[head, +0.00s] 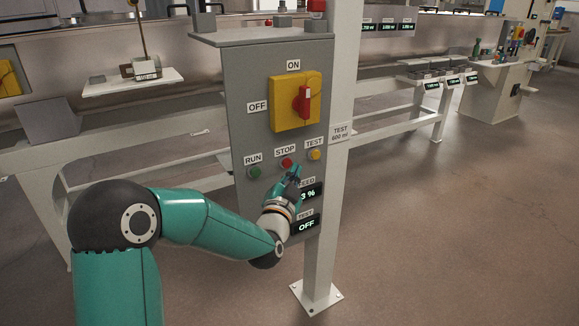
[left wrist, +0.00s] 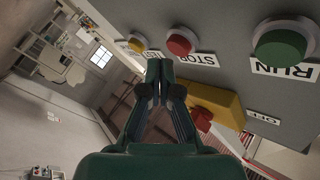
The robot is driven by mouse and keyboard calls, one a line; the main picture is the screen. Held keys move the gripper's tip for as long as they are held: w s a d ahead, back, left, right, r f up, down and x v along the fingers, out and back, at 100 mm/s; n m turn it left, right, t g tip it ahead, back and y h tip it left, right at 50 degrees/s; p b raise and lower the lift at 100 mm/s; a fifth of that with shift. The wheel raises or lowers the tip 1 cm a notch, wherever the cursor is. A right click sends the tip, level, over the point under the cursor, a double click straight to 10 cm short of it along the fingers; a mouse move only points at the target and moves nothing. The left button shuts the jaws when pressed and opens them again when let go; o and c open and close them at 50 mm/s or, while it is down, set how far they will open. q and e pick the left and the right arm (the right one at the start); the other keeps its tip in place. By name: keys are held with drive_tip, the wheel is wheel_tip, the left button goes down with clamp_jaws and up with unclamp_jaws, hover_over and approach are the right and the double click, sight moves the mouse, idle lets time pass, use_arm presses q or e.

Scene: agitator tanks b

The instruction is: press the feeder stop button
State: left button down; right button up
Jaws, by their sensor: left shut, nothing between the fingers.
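The red stop button (head: 287,163) is on the grey control panel (head: 248,110), under its STOP label, between the green RUN button (head: 255,172) and the yellow TEST button (head: 315,155). My left gripper (head: 293,174) is shut and empty, just below the stop button in the head view. In the left wrist view the panel appears upside down. There the shut fingertips (left wrist: 160,66) are close to the red stop button (left wrist: 179,44) and overlap the edge of the TEST label. I cannot tell whether they touch the panel. My right gripper is not in view.
A yellow switch with a red handle (head: 304,102) sits above the buttons. Lit displays, one reading OFF (head: 306,226), are below, partly covered by my arm. A white post (head: 334,190) stands at the panel's right. A white shelf (head: 130,82) is at left.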

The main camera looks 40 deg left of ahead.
use_arm(q)
drive_tip(key=shift+w+a, duration=0.3)
drive_tip(key=shift+a, duration=0.1)
drive_tip(key=shift+w+a+b, duration=0.15)
drive_tip(key=shift+a+b, duration=0.3)
idle(0.7)
idle(0.4)
drive_tip(key=shift+s+d+b, duration=0.35)
drive_tip(key=shift+d+b, duration=0.05)
drive_tip(key=shift+d, duration=0.4)
drive_tip(key=shift+d, duration=0.1)
drive_tip(key=d, duration=0.1)
drive_tip(key=s+d, duration=0.1)
drive_tip(key=d, duration=0.1)
drive_tip(key=s+d+b, duration=0.1)
drive_tip(key=shift+d, duration=0.25)
